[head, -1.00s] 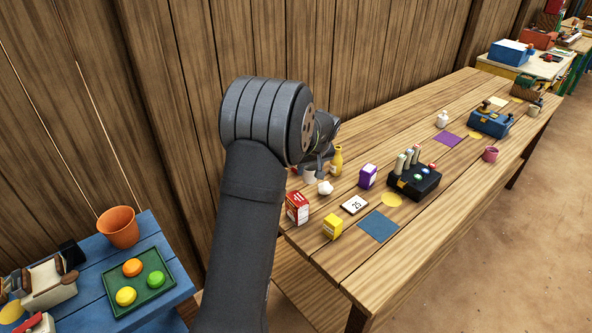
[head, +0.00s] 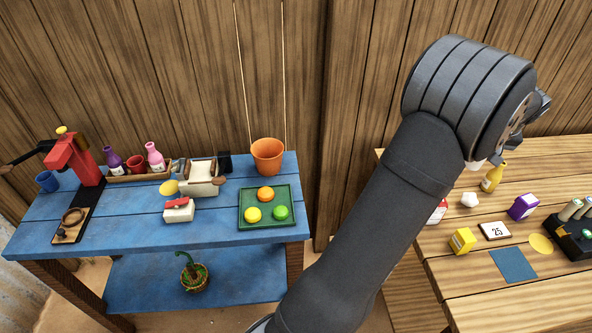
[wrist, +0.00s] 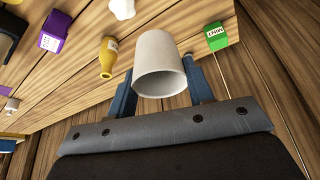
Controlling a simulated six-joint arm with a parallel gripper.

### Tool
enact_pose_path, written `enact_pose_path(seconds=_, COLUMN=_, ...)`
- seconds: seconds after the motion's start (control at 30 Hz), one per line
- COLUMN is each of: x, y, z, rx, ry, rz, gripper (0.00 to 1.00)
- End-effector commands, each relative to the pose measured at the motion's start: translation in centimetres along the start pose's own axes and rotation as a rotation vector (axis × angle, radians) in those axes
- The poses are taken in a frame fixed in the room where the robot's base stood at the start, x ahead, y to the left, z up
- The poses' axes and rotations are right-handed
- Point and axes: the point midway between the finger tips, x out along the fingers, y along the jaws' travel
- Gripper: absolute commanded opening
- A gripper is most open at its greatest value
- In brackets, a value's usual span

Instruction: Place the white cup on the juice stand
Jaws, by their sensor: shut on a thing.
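The white cup (wrist: 160,62) is between the two blue fingers of my gripper (wrist: 162,88) in the wrist view, with its open rim toward the camera. My gripper is shut on it. In the head view my own arm hides most of the gripper, and only a small white part of the cup (head: 477,166) shows beside the wooden table. The blue table (head: 120,228) at the left, with a red press (head: 72,160) and fruit, looks like the juice stand. My gripper is well to its right.
The blue table holds an orange bucket (head: 267,156), a green fruit tray (head: 266,226), bottles in a wooden rack (head: 140,177) and a blue cup (head: 47,181). Bare boards show along its front. The wooden table (head: 500,290) has a yellow bottle (head: 493,177) and several boxes.

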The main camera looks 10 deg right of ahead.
Motion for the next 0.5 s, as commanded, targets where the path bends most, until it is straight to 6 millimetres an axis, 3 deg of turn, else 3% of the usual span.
enact_pose_path(seconds=0.27, x=1.5, y=-6.2, z=-3.3, rx=-0.096, ry=-0.001, rz=-0.041, gripper=0.25)
enact_pose_path(seconds=0.37, x=2.1, y=-9.7, z=-4.9, rx=-0.149, ry=-0.001, rz=-0.063, gripper=0.25)
enact_pose_path(seconds=0.5, x=3.1, y=-16.2, z=-7.2, rx=-0.242, ry=-0.001, rz=-0.102, gripper=0.25)
